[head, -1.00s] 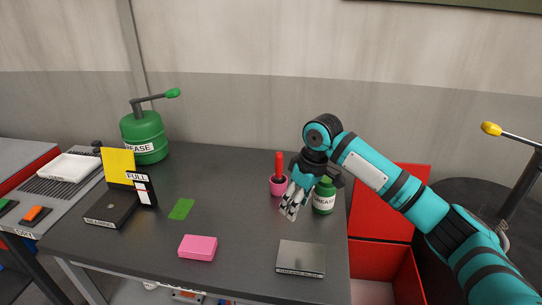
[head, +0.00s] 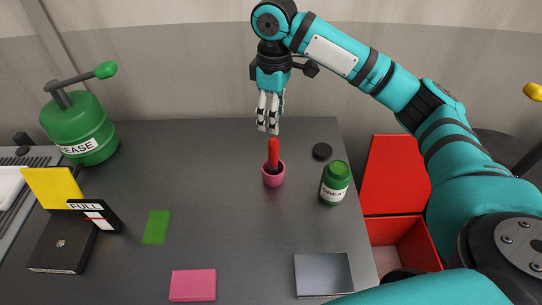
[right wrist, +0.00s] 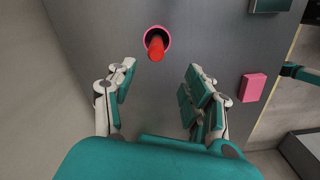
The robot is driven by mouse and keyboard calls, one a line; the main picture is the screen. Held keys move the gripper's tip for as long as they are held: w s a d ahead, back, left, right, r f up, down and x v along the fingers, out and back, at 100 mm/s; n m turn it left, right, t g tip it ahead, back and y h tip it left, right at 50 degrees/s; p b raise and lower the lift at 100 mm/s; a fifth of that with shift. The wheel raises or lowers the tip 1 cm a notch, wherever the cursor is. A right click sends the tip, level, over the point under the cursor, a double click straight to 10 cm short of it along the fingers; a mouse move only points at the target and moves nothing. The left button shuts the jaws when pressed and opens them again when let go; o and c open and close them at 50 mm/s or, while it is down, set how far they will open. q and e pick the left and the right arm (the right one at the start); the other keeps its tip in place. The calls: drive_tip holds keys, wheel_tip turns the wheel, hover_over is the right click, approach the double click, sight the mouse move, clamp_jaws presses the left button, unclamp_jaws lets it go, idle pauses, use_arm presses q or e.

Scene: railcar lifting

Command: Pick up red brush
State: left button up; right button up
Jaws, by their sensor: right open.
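The red brush (head: 273,152) stands upright in a small pink cup (head: 274,178) on the dark table. Only its red handle shows above the rim. My right gripper (head: 268,129) hangs above the table, fingers pointing down, just above the brush in the head view. In the right wrist view the fingers (right wrist: 156,90) are spread apart and empty. The brush handle (right wrist: 156,48) and pink cup (right wrist: 164,34) show there beyond the fingertips, not between them. My left gripper is not in view.
A green grease jar (head: 335,184) and a round black lid (head: 322,151) stand right of the cup. A pink block (head: 193,285), green patch (head: 156,227) and grey box (head: 323,274) lie nearer. A green grease can (head: 78,128) is at left; a red bin (head: 403,243) is at right.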

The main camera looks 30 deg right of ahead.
sight(274, 141)
wheel_tip(274, 141, down, 7)
drive_tip(key=shift+w+r+p, duration=0.1)
drive_tip(key=shift+r+p, duration=0.1)
drive_tip(key=shift+p, duration=0.4)
drive_tip(key=shift+f, duration=0.85)
drive_tip(key=f+p, duration=0.1)
drive_tip(key=f, duration=0.1)
drive_tip(key=f+p, duration=0.1)
drive_tip(key=shift+w+d+f, duration=0.15)
drive_tip(key=shift+d+f, duration=0.05)
drive_tip(key=shift+f, duration=0.7)
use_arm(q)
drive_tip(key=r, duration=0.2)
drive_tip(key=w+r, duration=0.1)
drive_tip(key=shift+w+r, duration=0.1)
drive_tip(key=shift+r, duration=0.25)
use_arm(e)
clamp_jaws()
